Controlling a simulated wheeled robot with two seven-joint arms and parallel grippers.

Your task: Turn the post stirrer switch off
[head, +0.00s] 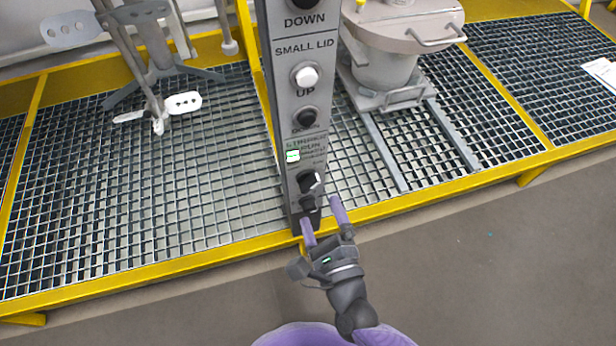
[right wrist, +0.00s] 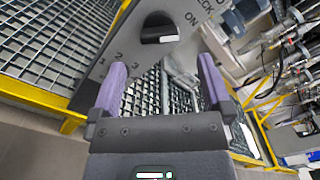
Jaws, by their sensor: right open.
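The stirrer switch (head: 309,183) is a dark rotary knob near the bottom of the grey control post (head: 284,95), below small stirrer lettering. In the right wrist view the black knob (right wrist: 160,34) carries a white mark pointing toward the word ON. The digits 1, 2 and 3 are printed on the panel at its lower left. My right gripper (head: 322,214) is open and empty, with purple fingers just below the knob. In the wrist view its fingertips (right wrist: 162,70) stand on either side below the knob, apart from it. My left gripper is not in view.
Buttons, including a white one (head: 305,75) and a black one (head: 306,118), sit higher on the post. A yellow-edged grating platform (head: 200,180) lies behind it. A lidded metal vessel (head: 385,60) stands at right, a stirrer stand (head: 160,75) at left. The floor in front is clear.

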